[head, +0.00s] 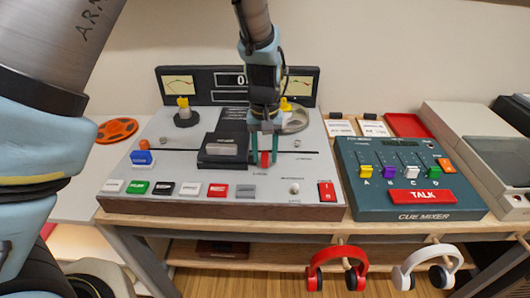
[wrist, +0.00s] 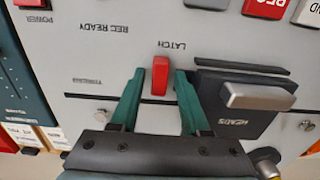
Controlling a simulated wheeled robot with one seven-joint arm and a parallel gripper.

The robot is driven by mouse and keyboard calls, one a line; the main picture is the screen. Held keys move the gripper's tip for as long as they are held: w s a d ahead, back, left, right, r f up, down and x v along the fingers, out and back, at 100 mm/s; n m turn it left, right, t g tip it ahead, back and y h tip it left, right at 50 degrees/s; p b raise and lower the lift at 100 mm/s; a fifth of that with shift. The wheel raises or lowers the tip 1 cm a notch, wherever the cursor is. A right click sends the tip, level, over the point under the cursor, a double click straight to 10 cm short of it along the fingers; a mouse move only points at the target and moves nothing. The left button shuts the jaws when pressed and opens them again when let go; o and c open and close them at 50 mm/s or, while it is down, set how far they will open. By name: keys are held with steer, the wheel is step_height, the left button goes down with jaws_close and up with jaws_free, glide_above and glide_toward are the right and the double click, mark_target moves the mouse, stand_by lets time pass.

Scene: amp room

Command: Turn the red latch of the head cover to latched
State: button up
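The red latch (head: 264,159) is a small red lever on the grey tape-deck panel (head: 160,165). In the wrist view the latch (wrist: 160,76) stands next to the printed word LATCH and lines up with the picture's vertical. The dark head cover (head: 221,157) is beside it, to its left in the head view; in the wrist view the cover (wrist: 235,118) is at the right, with a silver bar. My gripper (head: 265,152) has its green fingers on either side of the latch. In the wrist view the gripper (wrist: 160,76) is open, with narrow gaps beside the latch.
Coloured buttons (head: 190,188) line the deck's front edge. Tape reels and two meters (head: 180,84) are behind. A cue mixer (head: 405,185) stands at the right. Red headphones (head: 337,267) and white headphones (head: 427,266) hang below the front edge.

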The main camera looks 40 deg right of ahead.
jaws_close()
steer(key=shift+m, duration=0.3)
stand_by(0.3)
steer(key=m, duration=0.4)
steer(key=shift+w+a+m, duration=0.15)
steer(key=shift+w+m, duration=0.1)
steer(key=shift+m, duration=0.05)
steer(key=m, duration=0.4)
steer(key=shift+w+r, duration=0.1)
steer(key=shift+w, duration=0.15)
steer(key=m+p, duration=0.1)
steer(key=m, duration=0.4)
steer(key=shift+w, duration=0.2)
steer(key=shift+w+m+p, duration=0.15)
steer(key=shift+m+p, duration=0.45)
steer(key=shift+m, duration=1.3)
